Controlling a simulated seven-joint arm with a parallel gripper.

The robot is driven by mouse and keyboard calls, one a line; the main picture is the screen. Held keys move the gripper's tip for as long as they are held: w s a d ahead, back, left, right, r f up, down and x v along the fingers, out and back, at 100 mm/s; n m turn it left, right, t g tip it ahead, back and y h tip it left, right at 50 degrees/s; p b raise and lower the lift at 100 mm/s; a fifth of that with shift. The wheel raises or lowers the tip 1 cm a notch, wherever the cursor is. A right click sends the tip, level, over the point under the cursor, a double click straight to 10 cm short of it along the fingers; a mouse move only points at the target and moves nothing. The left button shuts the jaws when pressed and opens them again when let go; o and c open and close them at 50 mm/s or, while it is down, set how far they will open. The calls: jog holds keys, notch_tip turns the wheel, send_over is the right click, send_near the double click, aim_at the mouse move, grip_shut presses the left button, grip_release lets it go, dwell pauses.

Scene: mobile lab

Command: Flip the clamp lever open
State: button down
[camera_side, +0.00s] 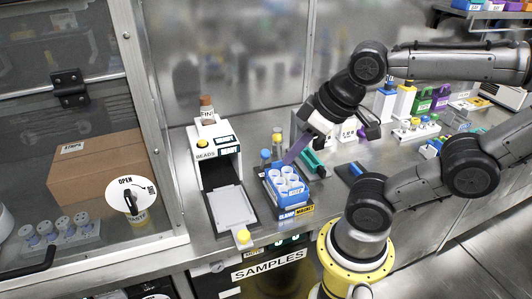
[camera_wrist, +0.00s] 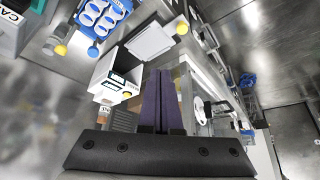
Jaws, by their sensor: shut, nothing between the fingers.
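A blue rack (camera_side: 272,200) with white round tubes stands on the steel bench in the side view, on a base labelled CLAMP and MAGNET (camera_side: 296,212). The rack shows at the top left of the wrist view (camera_wrist: 86,20). I cannot make out a separate lever on this base. A white disc marked OPEN (camera_side: 124,184) with a black handle (camera_side: 131,204) is on the glass enclosure at left; a white disc also shows in the wrist view (camera_wrist: 198,110). My gripper (camera_side: 288,161) is above and behind the rack, its purple fingers (camera_wrist: 160,74) shut and empty.
A white reader (camera_side: 217,150) with an extended tray (camera_side: 234,207) and yellow knob (camera_side: 243,236) stands left of the rack. Capped vials (camera_side: 277,140) stand close behind the rack. A green block (camera_side: 314,162) lies to its right. Bottles and racks crowd the back right.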

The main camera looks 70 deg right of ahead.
jog(key=w+d+f+n+h, duration=0.2)
jog(key=w+d+f+n, duration=0.1)
jog(key=n, duration=0.9)
jog(key=w+d+f+n+g+h, duration=0.1)
jog(key=f+n, duration=0.5)
jog(key=n, duration=0.7)
jog(key=w+d+h, duration=0.1)
jog(key=d+h, duration=0.1)
jog(key=d, duration=0.1)
jog(key=shift+w+d, duration=0.25)
jog(key=shift+w, duration=0.15)
